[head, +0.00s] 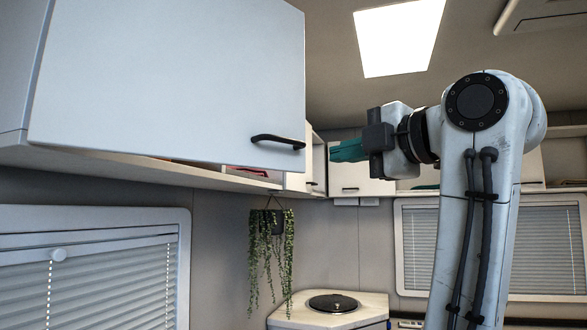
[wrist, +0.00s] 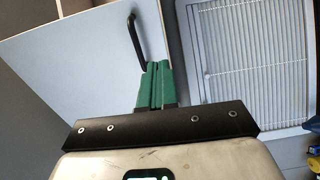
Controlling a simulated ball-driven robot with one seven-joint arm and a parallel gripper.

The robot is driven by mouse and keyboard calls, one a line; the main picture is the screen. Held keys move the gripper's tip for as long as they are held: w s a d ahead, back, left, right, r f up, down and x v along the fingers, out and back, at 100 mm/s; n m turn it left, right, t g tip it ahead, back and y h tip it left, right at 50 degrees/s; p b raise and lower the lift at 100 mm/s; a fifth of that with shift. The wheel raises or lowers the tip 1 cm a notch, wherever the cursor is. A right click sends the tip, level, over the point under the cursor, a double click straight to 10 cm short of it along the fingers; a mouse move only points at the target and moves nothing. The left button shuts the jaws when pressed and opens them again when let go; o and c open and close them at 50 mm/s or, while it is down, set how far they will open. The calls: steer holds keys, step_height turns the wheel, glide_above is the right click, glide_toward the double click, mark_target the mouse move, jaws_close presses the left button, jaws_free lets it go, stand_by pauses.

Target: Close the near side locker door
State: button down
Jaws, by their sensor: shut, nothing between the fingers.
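The near side locker door (head: 175,70) is a large pale panel at the upper left of the head view. It stands tilted out from the locker, with a gap along its lower edge. Its black handle (head: 277,142) is near the lower right corner. My gripper (head: 347,151) has green fingers, shut and empty, just right of the door's edge. In the wrist view the door (wrist: 85,70) fills the upper left, and its handle (wrist: 136,42) shows just beyond the shut green fingertips (wrist: 158,68). I cannot tell whether the fingertips touch the door.
A hanging plant (head: 270,250) is below the lockers. A round black hob (head: 333,303) sits on the corner counter. Farther lockers (head: 362,180) line the back wall. Blinds cover the left window (head: 90,280) and right window (head: 540,245). A bright ceiling panel (head: 398,38) is above.

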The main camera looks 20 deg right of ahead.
steer(key=r, duration=0.1)
steer(key=p, duration=0.6)
glide_toward(279, 161)
steer(key=x, duration=0.5)
steer(key=shift+w+a+r, duration=0.15)
steer(key=shift+w, duration=0.25)
steer(key=shift+w+a, duration=0.2)
steer(key=shift+w, duration=0.3)
